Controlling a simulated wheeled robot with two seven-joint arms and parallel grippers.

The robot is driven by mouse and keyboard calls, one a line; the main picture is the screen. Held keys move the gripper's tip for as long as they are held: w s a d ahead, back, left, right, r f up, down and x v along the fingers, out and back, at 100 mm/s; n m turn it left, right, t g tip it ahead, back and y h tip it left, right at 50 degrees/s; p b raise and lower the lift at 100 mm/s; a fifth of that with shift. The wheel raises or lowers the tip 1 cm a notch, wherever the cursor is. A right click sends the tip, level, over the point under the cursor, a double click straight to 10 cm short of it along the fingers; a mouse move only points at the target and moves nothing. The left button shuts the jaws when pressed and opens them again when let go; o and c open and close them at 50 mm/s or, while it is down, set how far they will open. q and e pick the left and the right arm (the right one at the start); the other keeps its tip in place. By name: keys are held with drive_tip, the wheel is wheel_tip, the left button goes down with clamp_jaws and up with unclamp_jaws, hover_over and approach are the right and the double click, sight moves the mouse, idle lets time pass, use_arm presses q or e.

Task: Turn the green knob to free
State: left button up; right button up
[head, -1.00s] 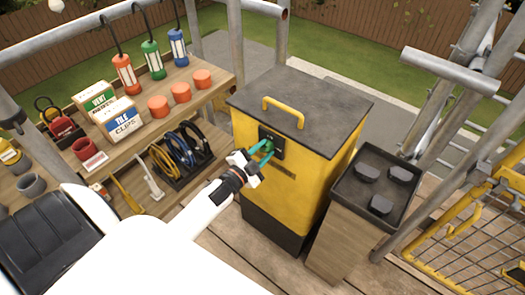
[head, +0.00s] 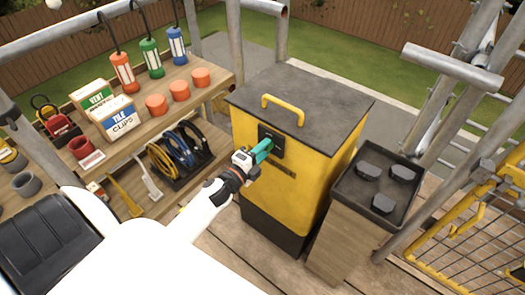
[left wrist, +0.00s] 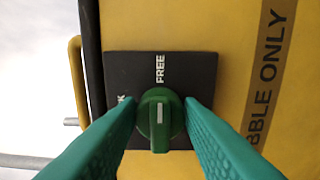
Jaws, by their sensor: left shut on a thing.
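The green knob (left wrist: 160,120) sits on a black plate (left wrist: 118,68) on the front of the yellow box (head: 290,172). Its white line points up in the left wrist view, toward the word FREE. A second word, mostly hidden by a finger, ends in K to the left. My left gripper (left wrist: 160,118) is shut on the knob, one teal finger on each side. In the head view my left gripper (head: 265,149) reaches the plate from the lower left, and its fingers hide the knob. My right gripper is not in view.
The box has a dark lid with a yellow handle (head: 283,108). A black tray with dark lumps (head: 346,196) stands to its right. A wooden shelf with lamps, cartons and orange pots (head: 180,90) stands left. A yellow mesh gate (head: 470,235) is at far right.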

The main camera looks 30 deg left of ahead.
use_arm(q)
drive_tip(key=shift+f, duration=0.1)
idle(0.4)
drive_tip(key=o, duration=0.9)
drive_tip(key=shift+o, duration=0.2)
drive_tip(key=shift+s, duration=0.15)
drive_tip(key=s+b, duration=0.1)
drive_tip(key=s, duration=1)
drive_tip(key=shift+s+a, duration=0.4)
drive_tip(key=shift+a, duration=0.05)
